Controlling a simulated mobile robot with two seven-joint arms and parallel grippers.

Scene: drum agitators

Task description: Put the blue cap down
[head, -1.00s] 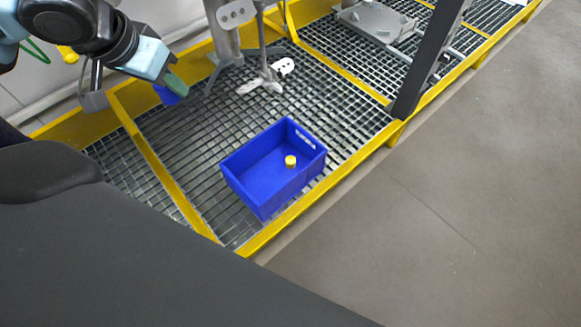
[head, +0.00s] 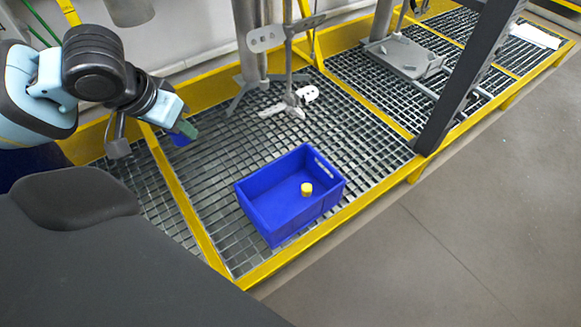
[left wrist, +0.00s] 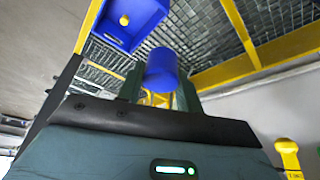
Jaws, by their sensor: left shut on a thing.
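The blue cap (left wrist: 162,72) is held between the fingers of my left gripper (left wrist: 160,98) in the left wrist view. In the head view the left gripper (head: 186,130) is at the left, above the grating, and a small part of the blue cap (head: 180,140) shows under its green fingertips. The blue crate (head: 262,212) stands on the grating to the right of the gripper, apart from it. It also shows in the left wrist view (left wrist: 117,38). My right gripper is not in view.
A small yellow cap (head: 306,189) sits inside the crate. A metal agitator stand (head: 290,98) rises behind the crate. A dark post (head: 455,95) stands at the right. A yellow frame (head: 185,205) borders the metal grating (head: 215,180). The grating left of the crate is free.

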